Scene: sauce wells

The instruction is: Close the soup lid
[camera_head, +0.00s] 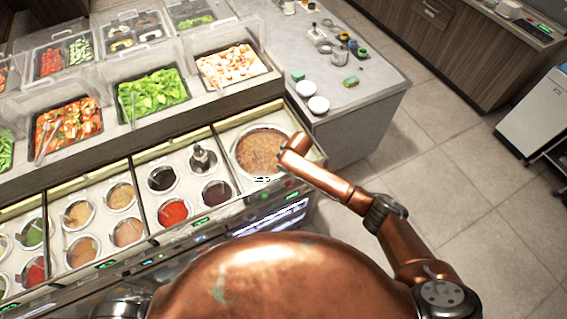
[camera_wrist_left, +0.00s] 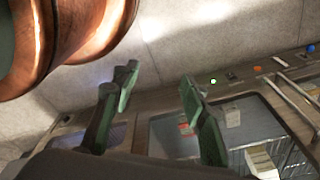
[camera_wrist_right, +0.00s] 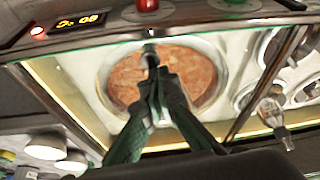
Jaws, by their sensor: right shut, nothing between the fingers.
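The soup well (camera_head: 258,153) is a round pot of brown-orange soup in a pale panel at the right end of the sauce counter. The soup's surface shows in the head view and in the right wrist view (camera_wrist_right: 195,75). I cannot make out a separate lid. My right gripper (camera_wrist_right: 151,55) is shut and empty, its fingertips over the soup well near the rim on the control-panel side. In the head view my right arm reaches in from the right and its hand hides part of the well's right edge. My left gripper (camera_wrist_left: 158,80) is open and empty, low by the counter front.
Sauce wells with red (camera_head: 173,211), dark and tan sauces sit left of the soup. Clear-covered salad bins (camera_head: 150,93) stand behind. A grey side counter (camera_head: 370,95) holds white bowls (camera_head: 318,104) and small items. The tiled floor (camera_head: 460,170) at right is clear.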

